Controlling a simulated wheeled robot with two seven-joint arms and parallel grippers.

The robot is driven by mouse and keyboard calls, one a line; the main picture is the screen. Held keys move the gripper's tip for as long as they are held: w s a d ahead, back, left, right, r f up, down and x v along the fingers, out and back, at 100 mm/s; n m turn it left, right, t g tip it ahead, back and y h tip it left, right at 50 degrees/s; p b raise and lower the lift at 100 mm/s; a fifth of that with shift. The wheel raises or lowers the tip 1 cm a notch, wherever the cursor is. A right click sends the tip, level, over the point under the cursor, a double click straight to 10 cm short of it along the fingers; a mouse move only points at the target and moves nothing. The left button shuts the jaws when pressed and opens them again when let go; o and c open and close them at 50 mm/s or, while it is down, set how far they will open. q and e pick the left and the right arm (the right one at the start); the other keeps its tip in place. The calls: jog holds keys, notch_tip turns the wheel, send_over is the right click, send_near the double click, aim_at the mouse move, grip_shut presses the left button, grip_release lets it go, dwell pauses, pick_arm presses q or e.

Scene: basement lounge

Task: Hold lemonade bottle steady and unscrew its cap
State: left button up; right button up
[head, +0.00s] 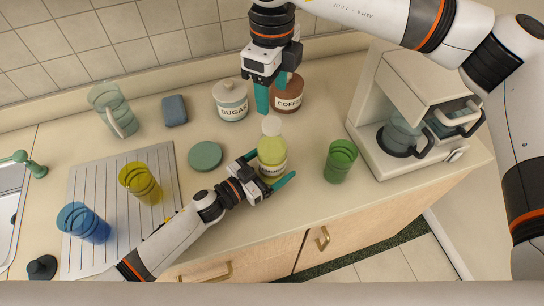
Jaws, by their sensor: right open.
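The lemonade bottle (271,150) stands upright on the counter, with yellow-green contents, a partly covered label and a pale cap (271,125) on top. My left gripper (275,163) reaches in from the lower left, low on the bottle, with one teal finger on each side of it. It looks shut on the bottle; the contact at the far finger is partly hidden. My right gripper (271,100) comes down from above, open and empty. In the picture its teal fingertips are just above the cap, apart from it.
Sugar (231,101) and coffee (288,98) jars stand behind the bottle. A green glass (340,161) and coffee machine (386,134) are to the right. A green round coaster (205,156), yellow glass (141,182) and blue glass (84,223) are to the left.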

aim_at(272, 122)
pick_arm(q)
jog(key=shift+d, duration=0.1)
jog(key=c, duration=1.9)
grip_shut()
pick_arm(e)
jog(key=m, duration=1.7)
jog(key=shift+m, duration=0.3)
jog(key=shift+f, duration=4)
